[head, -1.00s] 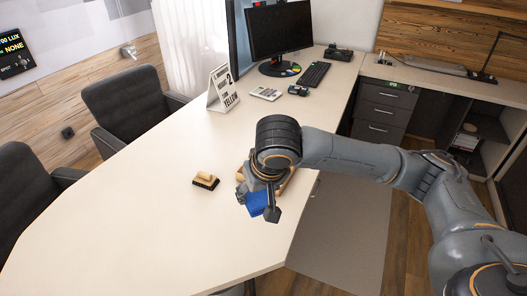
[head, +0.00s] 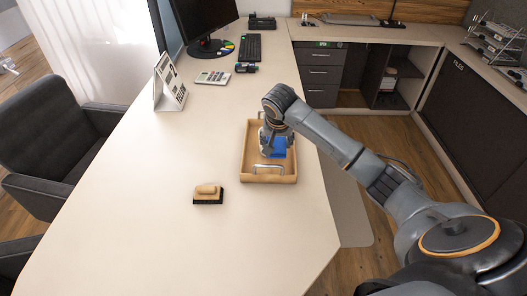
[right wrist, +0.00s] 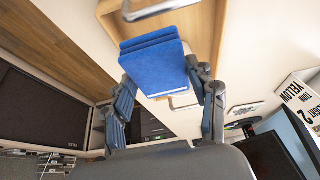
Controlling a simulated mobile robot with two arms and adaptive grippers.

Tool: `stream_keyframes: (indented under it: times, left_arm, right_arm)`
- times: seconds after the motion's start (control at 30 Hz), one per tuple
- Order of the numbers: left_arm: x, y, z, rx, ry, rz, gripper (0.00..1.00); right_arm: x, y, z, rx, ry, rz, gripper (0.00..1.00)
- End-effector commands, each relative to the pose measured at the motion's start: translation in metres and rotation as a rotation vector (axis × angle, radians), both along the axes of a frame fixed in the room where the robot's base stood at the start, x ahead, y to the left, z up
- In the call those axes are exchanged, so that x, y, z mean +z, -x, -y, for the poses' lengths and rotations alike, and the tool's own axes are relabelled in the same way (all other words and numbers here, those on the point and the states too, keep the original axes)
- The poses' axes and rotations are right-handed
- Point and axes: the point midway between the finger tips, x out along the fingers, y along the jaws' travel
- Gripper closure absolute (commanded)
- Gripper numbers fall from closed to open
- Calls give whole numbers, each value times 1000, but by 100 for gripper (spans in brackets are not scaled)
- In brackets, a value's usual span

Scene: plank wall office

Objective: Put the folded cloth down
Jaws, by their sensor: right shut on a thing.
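The folded cloth is a blue, layered square (head: 279,148). My right gripper (head: 270,142) is shut on it, over the wooden tray (head: 247,165). The right wrist view shows the cloth (right wrist: 153,62) between the two fingers, with the tray (right wrist: 203,30) beyond it. In the head view the cloth lies within the tray's outline, towards its right side. I cannot tell whether it touches the tray's floor. The gripper and wrist hide part of the cloth and tray. My left gripper is in neither view.
A wooden brush with dark bristles (head: 208,195) lies left of the tray on the pale desk (head: 130,200). A calculator (head: 212,78), a sign (head: 170,82), a keyboard (head: 247,47) and a monitor (head: 205,20) stand farther back. The front of the desk is clear.

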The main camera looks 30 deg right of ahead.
Motion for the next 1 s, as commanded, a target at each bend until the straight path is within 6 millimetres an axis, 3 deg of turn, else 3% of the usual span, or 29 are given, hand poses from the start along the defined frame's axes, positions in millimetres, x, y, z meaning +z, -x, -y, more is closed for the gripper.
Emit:
stream_keyframes:
  times: [0.4, 0.7, 1.0]
  left_arm:
    - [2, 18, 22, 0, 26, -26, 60]
    - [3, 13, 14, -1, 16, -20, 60]
    - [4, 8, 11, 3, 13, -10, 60]
  right_arm:
    - [-64, 2, 6, -12, 1, -3, 64]
    - [-101, 3, 5, -12, -1, -4, 64]
    - [-105, 2, 6, -11, 0, 0, 64]
